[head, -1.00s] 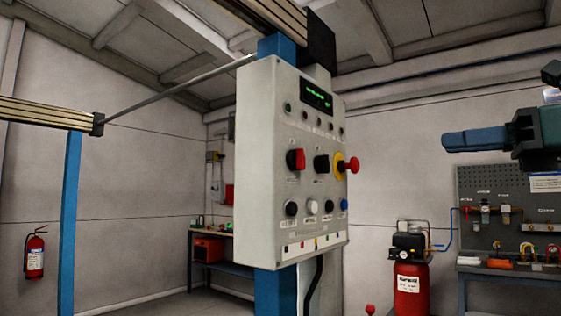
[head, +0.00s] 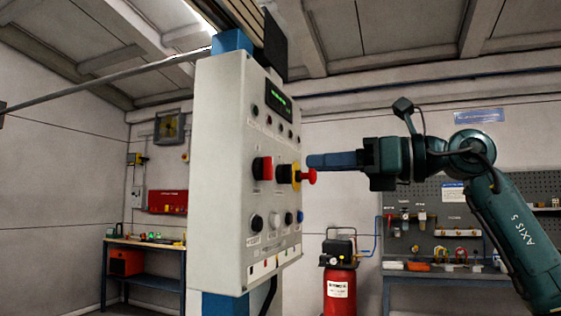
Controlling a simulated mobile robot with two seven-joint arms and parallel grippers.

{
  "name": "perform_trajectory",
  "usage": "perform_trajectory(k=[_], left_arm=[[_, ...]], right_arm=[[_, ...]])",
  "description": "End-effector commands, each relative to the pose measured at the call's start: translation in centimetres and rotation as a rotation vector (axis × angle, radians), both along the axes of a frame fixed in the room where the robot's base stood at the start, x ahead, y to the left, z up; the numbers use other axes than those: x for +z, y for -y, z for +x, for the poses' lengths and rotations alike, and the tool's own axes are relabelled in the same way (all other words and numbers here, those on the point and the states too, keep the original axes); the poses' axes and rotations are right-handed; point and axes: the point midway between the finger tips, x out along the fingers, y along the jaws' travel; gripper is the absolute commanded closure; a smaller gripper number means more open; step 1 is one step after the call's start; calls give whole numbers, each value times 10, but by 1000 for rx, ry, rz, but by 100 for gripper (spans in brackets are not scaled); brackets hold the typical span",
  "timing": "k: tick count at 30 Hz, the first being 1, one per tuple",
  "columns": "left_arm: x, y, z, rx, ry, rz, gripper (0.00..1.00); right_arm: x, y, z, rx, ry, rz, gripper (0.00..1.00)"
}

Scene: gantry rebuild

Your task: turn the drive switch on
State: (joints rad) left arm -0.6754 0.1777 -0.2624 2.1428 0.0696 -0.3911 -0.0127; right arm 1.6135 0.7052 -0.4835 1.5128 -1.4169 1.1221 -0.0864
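The grey control box (head: 222,175) hangs on a blue post. Its right-hand face carries a red rotary switch (head: 263,168) and a black rotary switch (head: 284,173). The labels are too small to read, so I cannot tell which is the drive switch. A red mushroom button (head: 309,176) with a yellow collar sticks out beside the black switch. My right gripper (head: 312,160) points left, its blue fingers level with the switch row. The fingers overlap from this side, so their gap is hidden. The tips appear close to the red button; contact is unclear. My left gripper is out of view.
A small lit display (head: 278,97) and lamps sit above the switches, with a row of push buttons (head: 257,222) below. A red compressor (head: 339,289) and a tool bench stand behind on the right. A workbench (head: 148,249) stands at the left.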

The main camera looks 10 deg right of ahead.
Motion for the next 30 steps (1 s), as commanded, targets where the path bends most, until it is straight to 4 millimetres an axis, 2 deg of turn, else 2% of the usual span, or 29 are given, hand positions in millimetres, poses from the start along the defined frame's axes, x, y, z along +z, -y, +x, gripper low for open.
perform_trajectory(k=[1,6,12,24,30], left_arm=[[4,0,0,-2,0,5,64],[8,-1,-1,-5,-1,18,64],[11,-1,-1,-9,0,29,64],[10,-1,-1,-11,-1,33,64],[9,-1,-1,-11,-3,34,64]], right_arm=[[2,-11,6,5,-3,-1,67],[2,-38,25,3,-3,-1,67],[1,-58,39,1,-1,0,67],[0,-64,43,0,-1,-1,67],[0,-63,43,0,-1,-1,84]])
